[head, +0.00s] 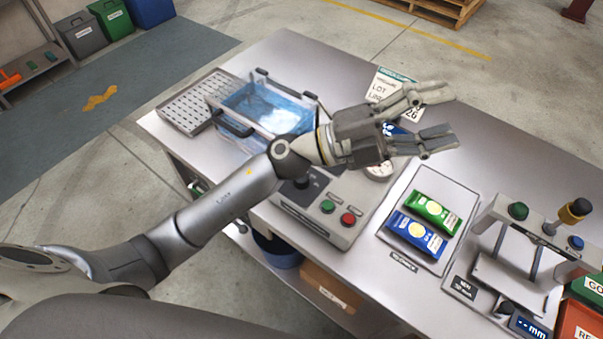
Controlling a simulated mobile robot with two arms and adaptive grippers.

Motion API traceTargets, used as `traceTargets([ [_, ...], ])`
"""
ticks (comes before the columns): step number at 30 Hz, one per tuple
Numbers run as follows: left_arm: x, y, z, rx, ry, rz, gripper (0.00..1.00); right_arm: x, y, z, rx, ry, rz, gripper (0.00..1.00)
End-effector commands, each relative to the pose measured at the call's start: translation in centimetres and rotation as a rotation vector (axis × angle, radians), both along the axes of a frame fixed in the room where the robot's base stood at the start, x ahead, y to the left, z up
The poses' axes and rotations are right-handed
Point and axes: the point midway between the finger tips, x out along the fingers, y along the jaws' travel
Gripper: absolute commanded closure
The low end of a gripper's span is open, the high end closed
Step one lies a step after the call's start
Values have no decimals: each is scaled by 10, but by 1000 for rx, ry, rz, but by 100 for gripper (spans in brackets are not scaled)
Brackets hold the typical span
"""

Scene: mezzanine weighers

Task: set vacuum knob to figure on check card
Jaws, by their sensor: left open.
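The grey control box (332,228) stands on the bench with a green and a red button on its front. A dark knob (302,181) shows on it at the left, partly hidden by my left wrist; its setting is not readable. A round white gauge (380,171) is mostly hidden under my left gripper. The check card (381,84) stands behind the gripper; "LOT" and "26" show, the rest is covered or too small. My left gripper (436,117) is open and empty, above the box's right part, fingers pointing right. My right gripper is out of view.
A clear blue-tinted chamber (267,108) and a perforated tray (183,116) are at the back left. A green pack (436,208) and a blue pack (415,231) lie on a pale mat. A gauge stand (530,240) is at the right. The bench's back right is clear.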

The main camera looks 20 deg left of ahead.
Motion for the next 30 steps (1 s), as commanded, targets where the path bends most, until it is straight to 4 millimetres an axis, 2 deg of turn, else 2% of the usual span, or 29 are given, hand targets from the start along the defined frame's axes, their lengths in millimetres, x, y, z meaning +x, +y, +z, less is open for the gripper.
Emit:
traceTargets([
  [1, -9, -13, -11, 106, -59, -75, 42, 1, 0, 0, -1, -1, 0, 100],
  [4, -23, -29, -46, 332, -141, -213, 42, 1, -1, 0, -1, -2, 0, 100],
  [8, -28, -24, -104, 668, -200, -353, 42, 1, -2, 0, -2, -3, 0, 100],
  [11, -18, 3, -148, 948, -204, -424, 42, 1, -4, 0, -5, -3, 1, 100],
  [14, 1, 48, -183, 1238, -166, -455, 42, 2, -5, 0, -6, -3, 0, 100],
  [15, 10, 68, -192, 1351, -141, -458, 42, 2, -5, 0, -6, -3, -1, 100],
  [18, 31, 123, -205, 1604, -60, -439, 42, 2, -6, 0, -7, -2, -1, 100],
  [22, 48, 179, -204, 1834, 47, -392, 42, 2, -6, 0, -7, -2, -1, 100],
  [25, 55, 204, -200, 1930, 102, -363, 42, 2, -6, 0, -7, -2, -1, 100],
  [30, 57, 215, -205, 1972, 132, -353, 42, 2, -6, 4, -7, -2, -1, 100],
])
